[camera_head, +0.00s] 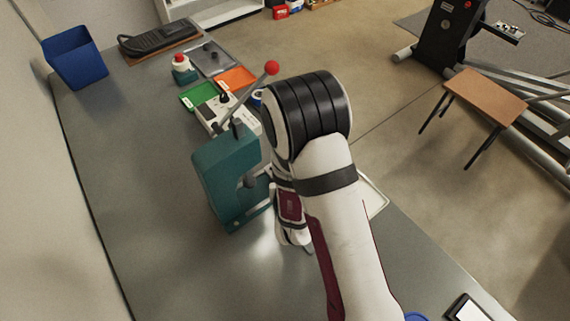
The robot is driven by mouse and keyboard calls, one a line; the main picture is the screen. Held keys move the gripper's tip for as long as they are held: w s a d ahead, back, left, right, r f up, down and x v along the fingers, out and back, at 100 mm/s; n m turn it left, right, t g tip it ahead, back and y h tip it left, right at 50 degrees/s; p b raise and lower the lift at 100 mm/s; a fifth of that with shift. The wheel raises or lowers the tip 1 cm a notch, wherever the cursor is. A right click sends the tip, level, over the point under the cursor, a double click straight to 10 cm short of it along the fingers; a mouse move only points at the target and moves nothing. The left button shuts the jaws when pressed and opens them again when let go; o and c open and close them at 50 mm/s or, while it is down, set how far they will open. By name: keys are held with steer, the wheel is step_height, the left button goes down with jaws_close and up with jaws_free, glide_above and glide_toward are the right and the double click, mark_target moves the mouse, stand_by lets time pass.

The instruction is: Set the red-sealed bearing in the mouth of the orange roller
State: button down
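My arm fills the middle of the head view, and its wrist end hangs over the workbench beside the teal press. My gripper (291,234) shows only in part, under the maroon and white wrist section. Its fingertips cannot be made out, so I cannot see whether it holds anything. I cannot pick out the red-sealed bearing or the orange roller; my arm and the press hide part of the bench. The teal press (226,172) stands just left of my gripper, with a lever ending in a red knob (271,67).
An orange tray (236,79) and a green tray (199,96) lie behind the press, near a red-capped bottle (182,68). A blue bin (75,57) stands at the back left. A pale tray edge (375,196) shows right of my arm. The bench's left side is clear.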

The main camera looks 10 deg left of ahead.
steer(key=shift+f, duration=0.2)
steer(key=c, duration=0.7)
jaws_free()
steer(key=r, duration=0.1)
steer(key=w+d+r+m, duration=0.1)
steer(key=r, duration=0.1)
steer(key=d+r+m, duration=0.1)
steer(key=r, duration=0.1)
steer(key=shift+w+d+r+h, duration=0.1)
steer(key=shift+w+r+h, duration=0.05)
steer(key=shift+w+h, duration=0.25)
steer(key=s+d+r+m+g, duration=0.2)
steer(key=s+d+r, duration=0.25)
steer(key=r, duration=0.35)
steer(key=s+d+r+m+g, duration=0.2)
steer(key=s+d+r, duration=0.25)
steer(key=r, duration=0.45)
steer(key=s+d+r, duration=0.1)
steer(key=s+r, duration=0.2)
steer(key=s, duration=0.8)
steer(key=s+f+g, duration=0.2)
steer(key=s, duration=0.1)
steer(key=s+f+m+g, duration=0.1)
steer(key=s+f+g, duration=0.2)
steer(key=s+f+m+g, duration=0.1)
steer(key=s+f+g, duration=0.2)
steer(key=shift+s+f, duration=0.25)
steer(key=shift+s, duration=0.05)
